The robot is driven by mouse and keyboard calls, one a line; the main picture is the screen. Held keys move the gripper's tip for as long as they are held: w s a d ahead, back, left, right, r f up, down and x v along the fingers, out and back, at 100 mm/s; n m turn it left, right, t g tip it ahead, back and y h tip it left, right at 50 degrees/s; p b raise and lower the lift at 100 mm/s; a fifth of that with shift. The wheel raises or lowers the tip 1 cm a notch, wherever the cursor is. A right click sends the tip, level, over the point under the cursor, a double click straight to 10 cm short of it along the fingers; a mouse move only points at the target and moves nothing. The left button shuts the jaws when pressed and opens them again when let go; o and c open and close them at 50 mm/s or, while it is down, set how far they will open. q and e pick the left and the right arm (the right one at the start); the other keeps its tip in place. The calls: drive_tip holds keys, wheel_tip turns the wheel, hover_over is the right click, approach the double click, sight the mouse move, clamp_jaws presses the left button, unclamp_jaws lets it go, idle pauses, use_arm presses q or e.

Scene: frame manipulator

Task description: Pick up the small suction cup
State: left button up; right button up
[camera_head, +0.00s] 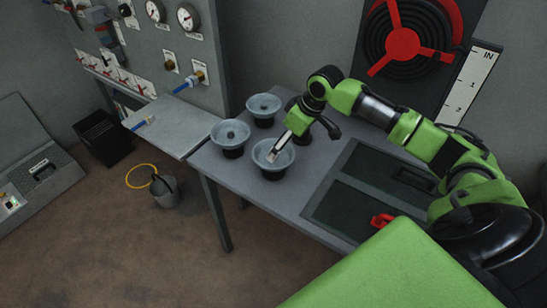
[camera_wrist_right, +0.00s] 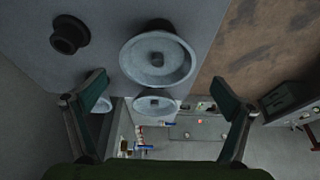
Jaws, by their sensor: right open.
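A small black round piece (camera_wrist_right: 70,36), apparently the small suction cup, stands on the table at the upper left of the right wrist view. It lies outside the space between my fingers. Three larger grey bowl-shaped suction cups on black bases stand on the table: a front one (camera_head: 283,161), a left one (camera_head: 230,130) and a back one (camera_head: 264,103). My right gripper (camera_head: 279,148) is over the front cup in the head view. My left gripper is not in view.
The grey table (camera_head: 225,170) has dark panels (camera_head: 365,190) with a red handle (camera_head: 382,220) at right. A gauge panel (camera_head: 150,60) stands behind at left. A black bin (camera_head: 104,138) and a grey can (camera_head: 164,190) are on the floor. The table's front left is clear.

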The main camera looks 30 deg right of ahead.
sight(280, 161)
drive_tip(key=x, duration=0.3)
drive_tip(key=shift+w+f, duration=0.1)
drive_tip(key=shift+f, duration=0.1)
drive_tip(key=shift+w+f+p, duration=0.2)
drive_tip(key=shift+f+p, duration=0.15)
drive_tip(key=shift+p, duration=0.05)
drive_tip(key=shift+w+p+x, duration=0.2)
drive_tip(key=shift+p+x, duration=0.5)
drive_tip(key=shift+x, duration=1.7)
drive_tip(key=shift+r, duration=0.15)
drive_tip(key=c, duration=1)
